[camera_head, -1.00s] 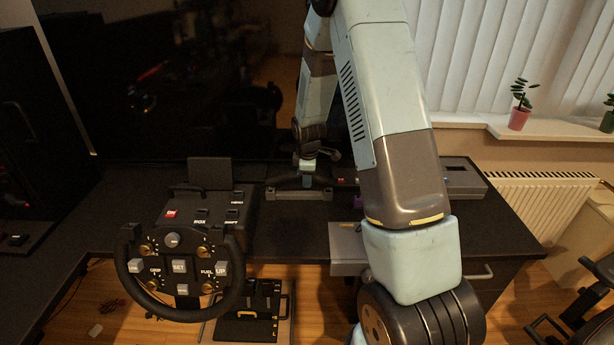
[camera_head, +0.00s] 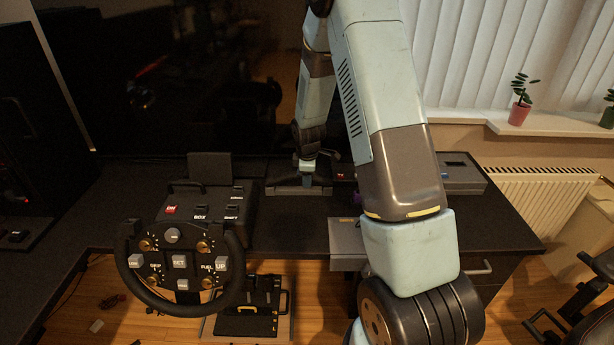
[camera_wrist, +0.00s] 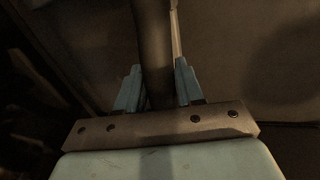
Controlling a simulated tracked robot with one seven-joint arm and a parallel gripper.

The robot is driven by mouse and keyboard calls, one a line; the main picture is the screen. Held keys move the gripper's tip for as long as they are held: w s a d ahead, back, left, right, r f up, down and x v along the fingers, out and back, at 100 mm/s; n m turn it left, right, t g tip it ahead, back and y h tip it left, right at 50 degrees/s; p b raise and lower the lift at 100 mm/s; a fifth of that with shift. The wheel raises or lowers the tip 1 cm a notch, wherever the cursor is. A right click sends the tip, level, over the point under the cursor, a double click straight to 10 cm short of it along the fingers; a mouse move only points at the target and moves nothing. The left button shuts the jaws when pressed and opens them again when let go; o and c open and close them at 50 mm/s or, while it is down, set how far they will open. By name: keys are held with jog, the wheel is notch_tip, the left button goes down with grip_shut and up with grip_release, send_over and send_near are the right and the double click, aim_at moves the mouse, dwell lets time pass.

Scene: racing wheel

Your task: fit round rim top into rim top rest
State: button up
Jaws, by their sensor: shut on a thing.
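My gripper (camera_head: 307,172) is far back on the desk and shut on a dark bar, the round rim top, which also shows between the two blue fingers in the wrist view (camera_wrist: 153,50). In the head view, the rim top is small, dark and partly hidden by my gripper. It is at the long grey rest (camera_head: 299,191) on the desk. I cannot tell whether the rim top touches the rest or sits in it. The steering wheel (camera_head: 180,308) on its black base stands at the left, apart from my gripper.
A grey flat box (camera_head: 347,242) lies at the desk's front edge, and another grey box (camera_head: 461,178) stands at the back right. Pedals (camera_head: 247,312) are on the floor below. Black desk surface (camera_head: 285,235) is clear between the wheel base and the front box.

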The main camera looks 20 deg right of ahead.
jog(key=shift+f, duration=0.15)
jog(key=o, duration=1.2)
jog(key=v, duration=1.3)
jog(key=shift+r, duration=0.35)
jog(key=s+a+r+m+t, duration=0.15)
jog(key=s+r+m, duration=0.55)
jog(key=s+r, duration=0.95)
jog(key=s+r+m, duration=0.2)
jog(key=s, duration=0.3)
jog(key=s+r+m+t, duration=0.1)
jog(key=s+r+m, duration=0.1)
jog(key=s, duration=0.4)
jog(key=s+r+m, duration=0.2)
jog(key=s+m, duration=0.1)
jog(key=s, duration=0.2)
jog(key=shift+s+a+r+t+y, duration=0.2)
jog(key=shift+s+a+t+y, duration=0.1)
jog(key=shift+s, duration=0.1)
